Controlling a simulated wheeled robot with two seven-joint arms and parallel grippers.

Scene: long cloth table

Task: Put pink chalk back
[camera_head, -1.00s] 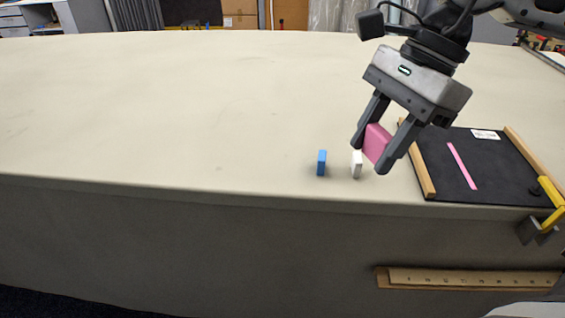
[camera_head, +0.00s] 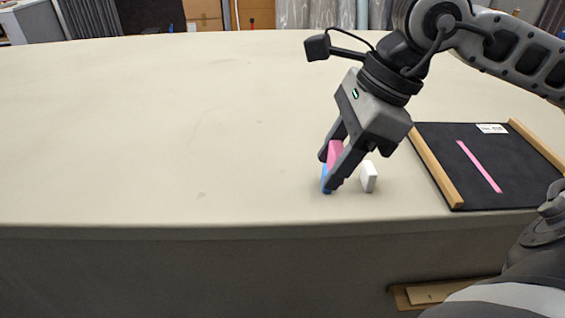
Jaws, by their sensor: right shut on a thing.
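My right gripper (camera_head: 332,172) is shut on a pink chalk block (camera_head: 335,152). Its fingers point down toward the table. The pink chalk shows between the fingers, directly over or in front of the blue chalk (camera_head: 326,185), and I cannot tell whether the two touch. The blue chalk is partly hidden by the fingers. A white chalk (camera_head: 369,177) stands on the table just right of the gripper, apart from it. My left gripper is not in view.
A black board (camera_head: 450,148) with wooden side rails, a pink stripe (camera_head: 479,166) and a white label (camera_head: 491,129) lies at the right. The cloth table (camera_head: 150,130) is clear to the left. Its front edge runs just below the chalks.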

